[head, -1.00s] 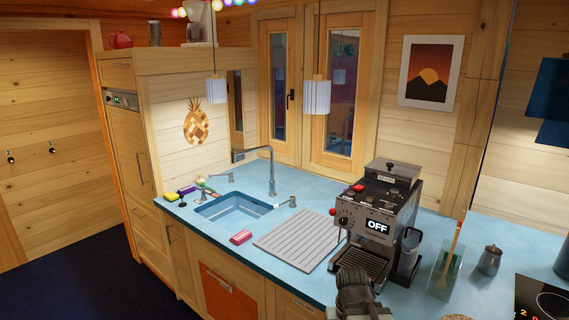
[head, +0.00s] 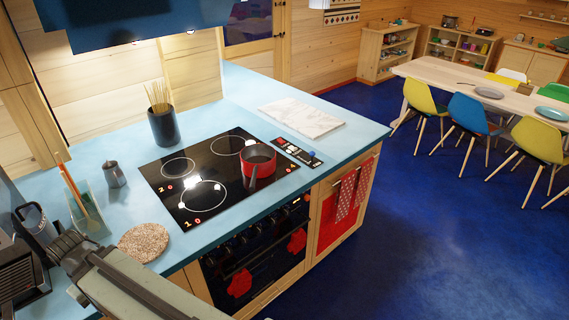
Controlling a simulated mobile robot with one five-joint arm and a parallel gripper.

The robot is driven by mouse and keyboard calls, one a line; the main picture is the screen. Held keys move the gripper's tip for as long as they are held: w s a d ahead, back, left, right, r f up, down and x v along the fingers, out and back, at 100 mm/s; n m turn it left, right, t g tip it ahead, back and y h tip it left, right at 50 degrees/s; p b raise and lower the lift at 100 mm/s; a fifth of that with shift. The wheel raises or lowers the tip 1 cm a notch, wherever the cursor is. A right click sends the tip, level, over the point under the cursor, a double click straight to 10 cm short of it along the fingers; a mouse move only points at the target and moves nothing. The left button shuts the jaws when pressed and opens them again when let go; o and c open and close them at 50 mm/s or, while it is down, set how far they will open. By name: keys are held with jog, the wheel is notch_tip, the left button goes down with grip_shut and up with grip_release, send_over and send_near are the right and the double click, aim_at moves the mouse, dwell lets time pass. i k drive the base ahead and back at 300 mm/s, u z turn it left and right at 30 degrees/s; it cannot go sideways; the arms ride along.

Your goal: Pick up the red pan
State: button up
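The red pan (head: 259,156) stands upright on the black cooktop (head: 181,196), near its right end. Its dark handle points toward the front edge of the counter. My arm shows at the lower left of the head view, over the counter and well to the left of the pan. The fingers of my gripper cannot be made out, so whether it is open or shut is unclear.
A round cork mat (head: 144,242), a glass holder (head: 86,212), a metal jug (head: 115,174) and a dark pot of spaghetti (head: 162,125) stand left of the cooktop. A marble board (head: 301,117) lies behind right. Open blue floor (head: 420,230) lies right of the counter.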

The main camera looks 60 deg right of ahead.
aim_at(258, 161)
jog(key=u, duration=1)
jog(key=k, duration=0.7)
jog(key=z, duration=0.6)
jog(key=i, duration=1)
jog(key=z, duration=0.05)
